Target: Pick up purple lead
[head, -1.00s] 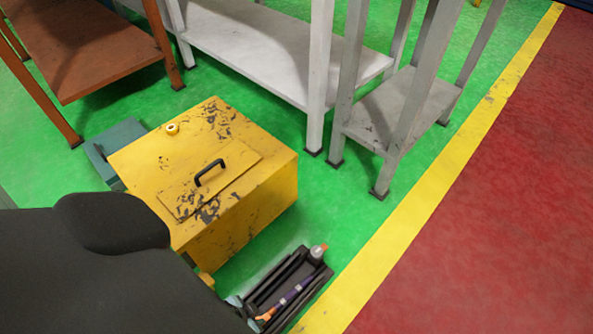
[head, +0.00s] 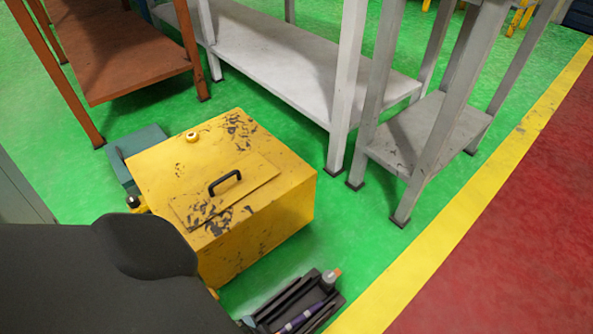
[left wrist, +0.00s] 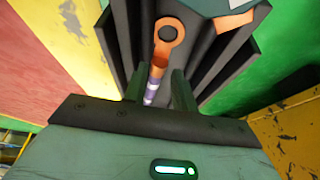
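The purple lead (head: 303,318) lies in a dark, slotted tray (head: 268,312) at the bottom edge of the head view. It has pale bands, and its near end is cut off there. In the left wrist view the lead (left wrist: 151,88) shows an orange ring end and a purple stretch lower down. My left gripper (left wrist: 158,85) has its two teal fingers apart, with the lead seen in the gap between them. I cannot tell how deep the fingers reach around it. My right gripper is not in view.
A scratched yellow box (head: 272,215) with a black handle stands just behind the tray. White and grey tables (head: 425,140) stand further back. Green floor and a yellow line (head: 440,250) lie to the right.

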